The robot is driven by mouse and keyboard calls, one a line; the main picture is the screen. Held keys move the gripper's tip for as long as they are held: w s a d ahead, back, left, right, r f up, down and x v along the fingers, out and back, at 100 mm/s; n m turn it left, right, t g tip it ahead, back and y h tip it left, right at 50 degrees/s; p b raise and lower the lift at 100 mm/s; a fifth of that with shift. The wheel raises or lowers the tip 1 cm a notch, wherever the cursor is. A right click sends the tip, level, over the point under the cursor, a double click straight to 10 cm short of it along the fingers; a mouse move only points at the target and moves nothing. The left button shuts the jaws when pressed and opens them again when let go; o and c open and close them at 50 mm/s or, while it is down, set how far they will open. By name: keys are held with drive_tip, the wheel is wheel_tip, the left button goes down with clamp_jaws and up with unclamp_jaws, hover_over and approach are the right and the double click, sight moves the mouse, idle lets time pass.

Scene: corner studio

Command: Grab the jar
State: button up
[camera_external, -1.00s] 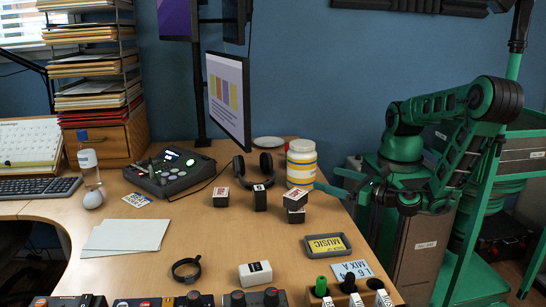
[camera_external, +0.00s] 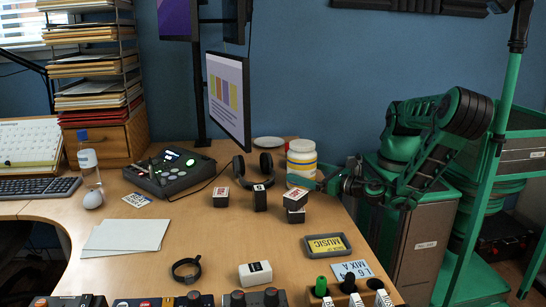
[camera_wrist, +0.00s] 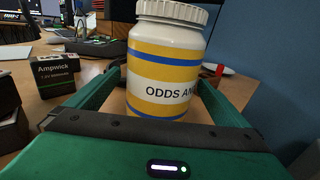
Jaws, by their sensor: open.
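The jar (camera_external: 301,160) stands upright at the right edge of the desk, white with yellow and blue bands and a white ribbed lid. In the wrist view the jar (camera_wrist: 168,65) fills the middle, with part of the lettering "ODDS AN" facing me. My gripper (camera_external: 322,180) is low at the jar's right side. In the wrist view its two green fingers (camera_wrist: 158,92) reach forward on either side of the jar's lower part, open. I cannot tell whether either finger touches the jar.
Small black-and-white boxes (camera_external: 295,205) stand close in front of the jar; one box reads "Ampwick" (camera_wrist: 55,74) in the wrist view. Headphones (camera_external: 254,170) lie to its left, and a white plate (camera_external: 267,141) lies behind. A blue wall (camera_wrist: 270,60) rises at right.

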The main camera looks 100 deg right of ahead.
drive_tip(key=shift+d, duration=0.1)
drive_tip(key=c, duration=1.5)
drive_tip(key=shift+w, duration=0.1)
drive_tip(key=shift+c, duration=0.8)
drive_tip(key=shift+r, duration=0.2)
